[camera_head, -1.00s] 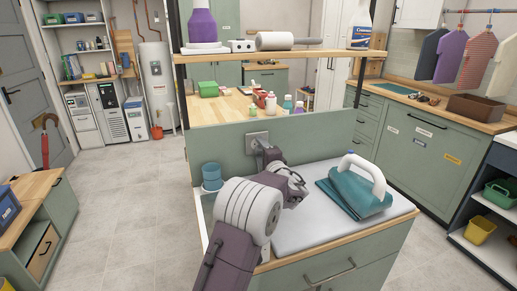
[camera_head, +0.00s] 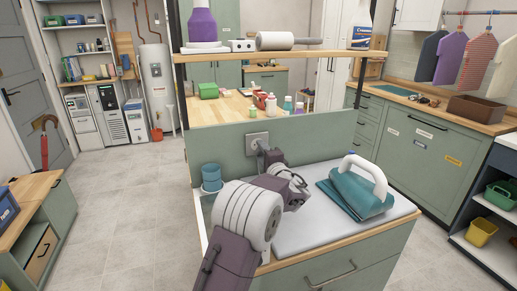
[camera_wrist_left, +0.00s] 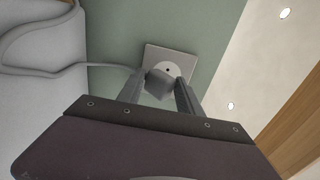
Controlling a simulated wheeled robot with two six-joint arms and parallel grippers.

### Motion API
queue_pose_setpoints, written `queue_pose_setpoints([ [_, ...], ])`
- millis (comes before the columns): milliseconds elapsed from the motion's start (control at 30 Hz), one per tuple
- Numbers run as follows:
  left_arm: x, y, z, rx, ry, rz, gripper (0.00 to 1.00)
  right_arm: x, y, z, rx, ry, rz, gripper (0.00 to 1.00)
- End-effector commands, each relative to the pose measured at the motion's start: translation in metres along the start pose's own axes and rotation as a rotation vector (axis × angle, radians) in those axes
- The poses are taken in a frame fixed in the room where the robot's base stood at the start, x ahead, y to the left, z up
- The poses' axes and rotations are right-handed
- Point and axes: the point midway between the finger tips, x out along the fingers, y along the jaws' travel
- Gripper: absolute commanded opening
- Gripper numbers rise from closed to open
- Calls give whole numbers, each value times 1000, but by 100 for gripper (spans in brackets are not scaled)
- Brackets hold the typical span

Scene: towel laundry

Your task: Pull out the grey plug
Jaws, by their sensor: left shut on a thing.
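The grey plug (camera_wrist_left: 159,84) is between the fingers of my left gripper (camera_wrist_left: 160,91) in the left wrist view. In the head view that gripper (camera_head: 264,151) is at the green back panel, just below the wall socket, and the plug is hidden. The socket (camera_head: 257,138) is a pale square plate; in the wrist view (camera_wrist_left: 181,57) its round face and a dark hole show beyond the plug. The plug seems drawn off the face, but the gap is hard to judge. My right gripper is not in view.
A grey cord (camera_wrist_left: 100,67) runs left from the plug. A white-handled iron (camera_head: 377,173) and a teal cloth (camera_head: 352,194) are on the pale board (camera_head: 300,234). Teal cups (camera_head: 211,177) stand left of my arm. A shelf (camera_head: 222,57) spans above.

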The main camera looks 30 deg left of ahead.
Motion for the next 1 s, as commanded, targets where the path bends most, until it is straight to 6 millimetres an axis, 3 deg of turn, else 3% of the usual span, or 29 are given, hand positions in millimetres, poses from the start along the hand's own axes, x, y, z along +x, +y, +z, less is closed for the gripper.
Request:
queue_pose_setpoints([
  [1000,-41,2,0,-1,-1,1,0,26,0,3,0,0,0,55],
])
